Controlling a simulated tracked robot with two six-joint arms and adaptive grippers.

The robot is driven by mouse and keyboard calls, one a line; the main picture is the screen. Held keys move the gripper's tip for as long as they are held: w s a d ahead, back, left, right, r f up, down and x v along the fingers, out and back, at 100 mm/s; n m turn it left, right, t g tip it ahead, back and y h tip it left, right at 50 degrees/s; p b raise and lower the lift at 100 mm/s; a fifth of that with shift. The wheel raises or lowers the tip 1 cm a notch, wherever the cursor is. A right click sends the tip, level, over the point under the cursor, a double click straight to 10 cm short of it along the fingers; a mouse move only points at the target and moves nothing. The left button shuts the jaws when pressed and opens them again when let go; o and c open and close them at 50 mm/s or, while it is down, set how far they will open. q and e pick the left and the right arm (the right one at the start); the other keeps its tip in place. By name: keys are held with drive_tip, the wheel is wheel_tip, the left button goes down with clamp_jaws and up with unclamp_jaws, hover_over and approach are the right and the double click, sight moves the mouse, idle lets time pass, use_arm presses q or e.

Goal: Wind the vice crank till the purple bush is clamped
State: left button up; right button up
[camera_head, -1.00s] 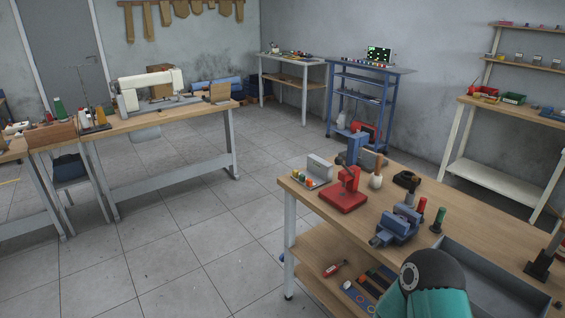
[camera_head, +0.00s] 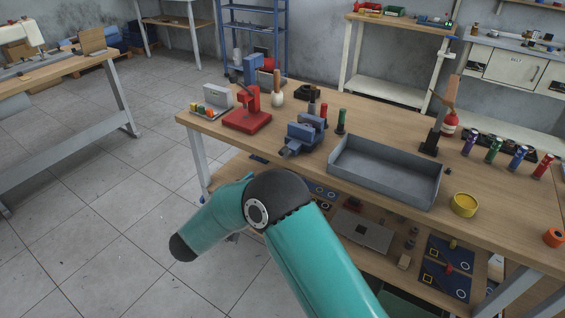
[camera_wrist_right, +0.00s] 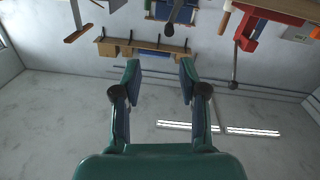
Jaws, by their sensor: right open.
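The blue vice (camera_head: 304,134) stands on the wooden workbench near its front edge, left of the grey tray. Its front end (camera_head: 287,152) points toward the lower left; the crank is too small to make out. I cannot make out a purple bush in its jaws. A purple cylinder (camera_head: 470,141) stands in a row of coloured ones at the right; I cannot tell whether it is the bush. My right gripper (camera_wrist_right: 160,72) is open and empty in the right wrist view, away from the vice. Neither gripper shows in the head view.
A red press (camera_head: 247,112) stands left of the vice, with a red and a green-handled tool (camera_head: 342,121) behind it. The grey tray (camera_head: 385,185) is right of it. One of my teal arms crosses before the bench. The lower shelf holds several parts.

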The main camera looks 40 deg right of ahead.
sight(280, 154)
drive_tip(key=shift+t, duration=0.3)
drive_tip(key=x, duration=0.5)
drive_tip(key=p+x, duration=0.1)
drive_tip(key=x, duration=0.4)
drive_tip(key=w+p+x, duration=0.1)
drive_tip(key=x, duration=0.4)
drive_tip(key=shift+a+f, duration=0.1)
drive_tip(key=shift+f, duration=0.1)
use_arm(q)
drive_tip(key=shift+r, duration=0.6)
use_arm(e)
clamp_jaws()
